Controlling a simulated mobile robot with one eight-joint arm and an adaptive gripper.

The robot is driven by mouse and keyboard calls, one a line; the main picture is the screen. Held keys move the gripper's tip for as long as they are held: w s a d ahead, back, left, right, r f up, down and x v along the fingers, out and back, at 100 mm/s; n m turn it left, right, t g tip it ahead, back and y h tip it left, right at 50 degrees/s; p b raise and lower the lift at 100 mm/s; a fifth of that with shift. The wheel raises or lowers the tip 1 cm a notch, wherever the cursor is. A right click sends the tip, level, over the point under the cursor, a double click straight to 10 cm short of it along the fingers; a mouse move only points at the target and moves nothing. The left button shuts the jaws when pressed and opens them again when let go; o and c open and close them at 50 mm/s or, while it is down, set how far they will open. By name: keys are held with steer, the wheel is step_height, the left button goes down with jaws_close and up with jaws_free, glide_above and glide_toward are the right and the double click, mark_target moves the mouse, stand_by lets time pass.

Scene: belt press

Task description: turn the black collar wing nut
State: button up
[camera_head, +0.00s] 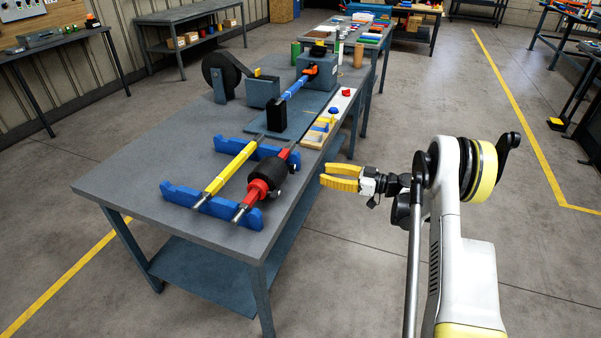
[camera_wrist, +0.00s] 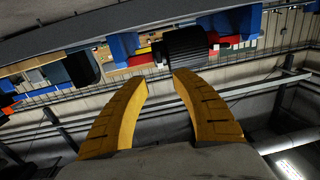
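The black collar (camera_head: 267,168) is a thick dark cylinder around the red bar (camera_head: 284,156) on the grey bench. A small metallic part (camera_head: 291,168) sits at its right side and may be its wing nut; its angle is too small to tell. A red collar (camera_head: 260,190) sits on the same bar, nearer the bench's front end. My gripper (camera_head: 322,180) has yellow fingers and hangs right of the bench, apart from the collar. In the wrist view the fingertips (camera_wrist: 160,77) are apart with nothing between them. A dark ribbed block (camera_wrist: 186,42) shows beyond them, probably the black collar.
Blue notched supports (camera_head: 210,202) carry the red bar and a yellow bar (camera_head: 232,167). The bench's right edge (camera_head: 306,205) lies between my gripper and the bars.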

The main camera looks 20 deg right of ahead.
mark_target(290, 169)
steer(key=b+x, duration=0.3)
steer(key=x, duration=0.7)
steer(key=shift+w+a+f+b, duration=0.1)
steer(key=shift+a+f+b, duration=0.05)
steer(key=shift+b, duration=0.15)
jaws_close()
